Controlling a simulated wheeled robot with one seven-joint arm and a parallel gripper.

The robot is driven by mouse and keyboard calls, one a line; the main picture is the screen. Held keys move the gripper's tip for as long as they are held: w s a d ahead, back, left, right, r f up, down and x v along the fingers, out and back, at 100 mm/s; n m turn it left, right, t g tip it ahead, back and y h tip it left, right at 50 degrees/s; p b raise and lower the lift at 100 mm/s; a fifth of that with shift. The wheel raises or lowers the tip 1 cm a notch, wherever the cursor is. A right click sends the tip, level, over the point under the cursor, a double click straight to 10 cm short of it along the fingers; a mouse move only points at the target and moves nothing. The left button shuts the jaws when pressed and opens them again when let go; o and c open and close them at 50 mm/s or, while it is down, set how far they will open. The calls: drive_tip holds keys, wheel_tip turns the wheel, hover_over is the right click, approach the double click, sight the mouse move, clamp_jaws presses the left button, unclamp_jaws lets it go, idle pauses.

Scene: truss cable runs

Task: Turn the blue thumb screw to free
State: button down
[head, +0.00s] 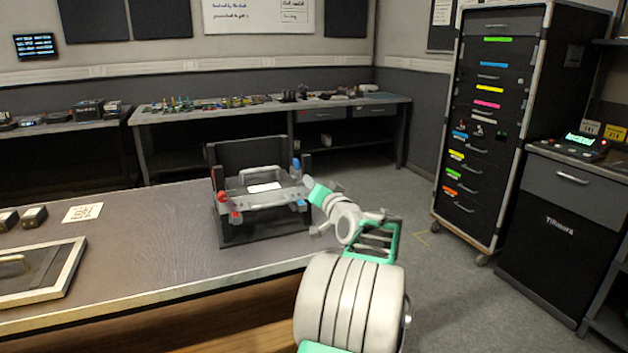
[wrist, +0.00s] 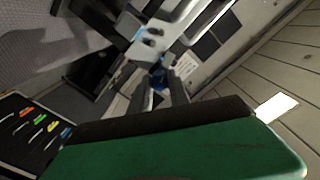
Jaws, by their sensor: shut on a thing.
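A grey clamp-like fixture (head: 262,197) stands on a dark base at the table's right end. Red knobs (head: 222,196) show on its left side. On its right side one blue part (head: 296,163) stands up high, and another blue bit (head: 301,203) shows lower, by my gripper (head: 310,190). In the wrist view the blue thumb screw (wrist: 159,74) sits between the two dark fingers of my gripper (wrist: 159,88), which is shut on it. The fingers hide part of the screw, and I cannot tell how far it is turned.
The table (head: 150,235) holds a framed panel (head: 40,272) at left and a white printed card (head: 83,213). A drawer cabinet (head: 490,125) stands at right. A back bench (head: 270,104) carries small parts. The floor right of the table is clear.

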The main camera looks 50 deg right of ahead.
drive_tip(key=shift+m+p, duration=0.85)
drive_tip(key=shift+m, duration=0.75)
drive_tip(key=c, duration=1.2)
unclamp_jaws()
drive_tip(key=shift+c, duration=0.2)
drive_tip(key=shift+s, duration=0.15)
drive_tip(key=v, duration=0.7)
drive_tip(key=shift+s+a, duration=0.2)
drive_tip(key=shift+s, duration=0.05)
